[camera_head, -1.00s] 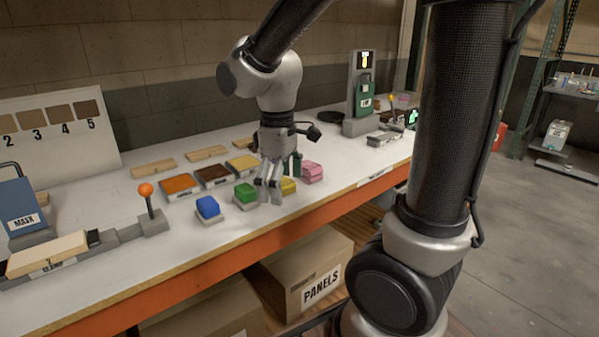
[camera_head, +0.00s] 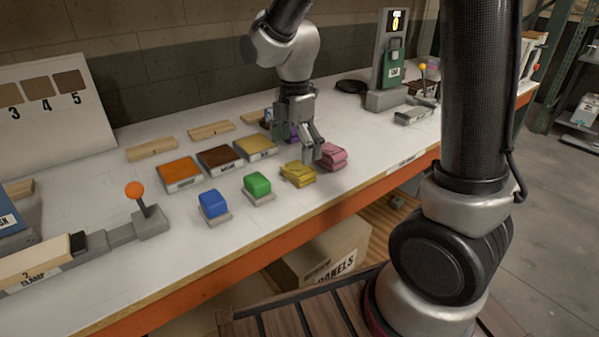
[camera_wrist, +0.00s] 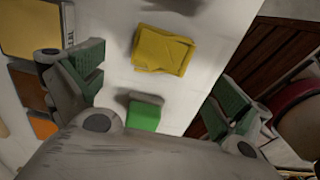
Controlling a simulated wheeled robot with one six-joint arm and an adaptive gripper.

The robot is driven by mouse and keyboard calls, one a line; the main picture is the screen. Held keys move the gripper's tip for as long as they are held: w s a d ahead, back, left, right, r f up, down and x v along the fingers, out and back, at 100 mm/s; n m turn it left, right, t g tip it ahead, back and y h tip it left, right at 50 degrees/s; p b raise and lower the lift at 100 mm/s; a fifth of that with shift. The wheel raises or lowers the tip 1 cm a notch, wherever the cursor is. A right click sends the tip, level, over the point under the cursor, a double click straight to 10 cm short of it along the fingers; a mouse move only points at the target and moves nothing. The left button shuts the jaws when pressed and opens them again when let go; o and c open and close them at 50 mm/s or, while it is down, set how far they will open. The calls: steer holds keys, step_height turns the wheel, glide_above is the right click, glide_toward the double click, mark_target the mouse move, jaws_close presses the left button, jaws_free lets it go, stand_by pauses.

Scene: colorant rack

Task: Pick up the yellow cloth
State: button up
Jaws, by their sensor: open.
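The yellow cloth (camera_head: 298,174) is a folded pad lying on the white bench, between the green block and the pink cloth. In the wrist view the yellow cloth (camera_wrist: 162,50) lies flat in the gap between the fingers, toward the top of the picture. My gripper (camera_head: 312,156) is open and empty, with its fingers above and just behind the yellow cloth. In the wrist view its two green-padded fingers (camera_wrist: 160,92) are spread wide on either side. No contact with the cloth shows.
A pink cloth (camera_head: 332,156) lies close on the right. A green block (camera_head: 257,184) and a blue block (camera_head: 213,204) sit to the left. Orange, brown and yellow trays (camera_head: 256,147) stand behind. The bench's orange front edge (camera_head: 265,245) is near. An orange-knobbed lever (camera_head: 135,190) rises at left.

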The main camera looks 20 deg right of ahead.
mark_target(298, 168)
steer(key=f, duration=0.4)
steer(key=d+f, duration=0.1)
steer(key=f, duration=0.1)
steer(key=shift+f, duration=0.3)
steer(key=shift+a, duration=0.1)
steer(key=c, duration=1)
